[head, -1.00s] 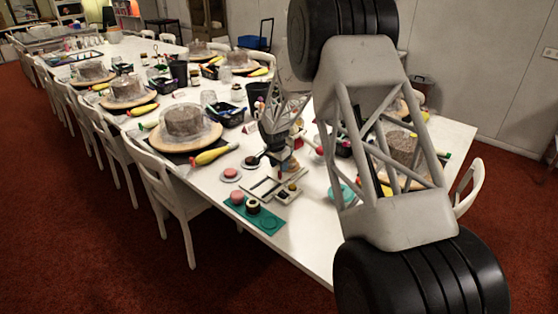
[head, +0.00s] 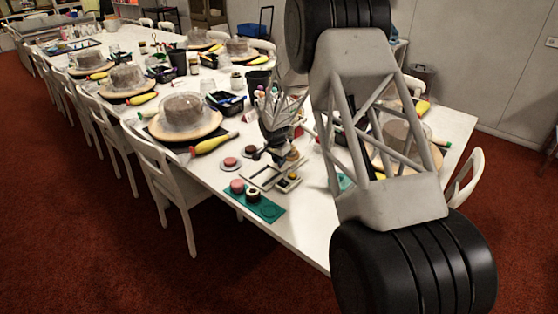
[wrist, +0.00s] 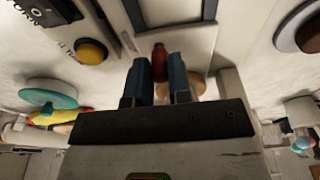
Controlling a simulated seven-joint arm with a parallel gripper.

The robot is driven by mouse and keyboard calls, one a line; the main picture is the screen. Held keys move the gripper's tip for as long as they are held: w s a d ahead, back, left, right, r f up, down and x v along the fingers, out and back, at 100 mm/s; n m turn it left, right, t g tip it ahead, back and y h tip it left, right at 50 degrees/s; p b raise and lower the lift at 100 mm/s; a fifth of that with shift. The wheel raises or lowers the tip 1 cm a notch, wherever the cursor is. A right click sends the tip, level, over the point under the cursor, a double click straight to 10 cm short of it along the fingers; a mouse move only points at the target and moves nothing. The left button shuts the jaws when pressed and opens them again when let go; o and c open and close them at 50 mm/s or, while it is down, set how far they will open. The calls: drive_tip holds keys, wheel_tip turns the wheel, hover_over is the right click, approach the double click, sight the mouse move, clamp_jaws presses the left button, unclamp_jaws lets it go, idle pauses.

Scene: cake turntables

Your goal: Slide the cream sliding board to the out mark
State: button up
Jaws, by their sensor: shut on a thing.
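My gripper (wrist: 161,66) shows in the wrist view with its two blue fingers shut on a dark red knob (wrist: 159,56). In the head view my gripper (head: 284,155) is low over the table, beside a cream tray-like frame (head: 262,178) with dark openings. The frame's edge also shows at the top of the wrist view (wrist: 178,32). A small yellow button (head: 293,175) sits at the frame's right end and also shows in the wrist view (wrist: 91,51). I cannot clearly separate the cream sliding board from the frame, nor make out the out mark. What the knob is fixed to is hidden.
A green mat (head: 268,212) with a pink and a dark round piece lies in front of the frame. White table shows near the front edge.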

drive_tip(key=shift+s+a, duration=0.15)
drive_tip(key=shift+a, duration=0.05)
drive_tip(key=shift+s+a, duration=4.05)
drive_tip(key=shift+a, duration=0.05)
drive_tip(key=o, duration=0.8)
drive_tip(key=shift+c, duration=0.2)
wheel_tip(320, 180, up, 7)
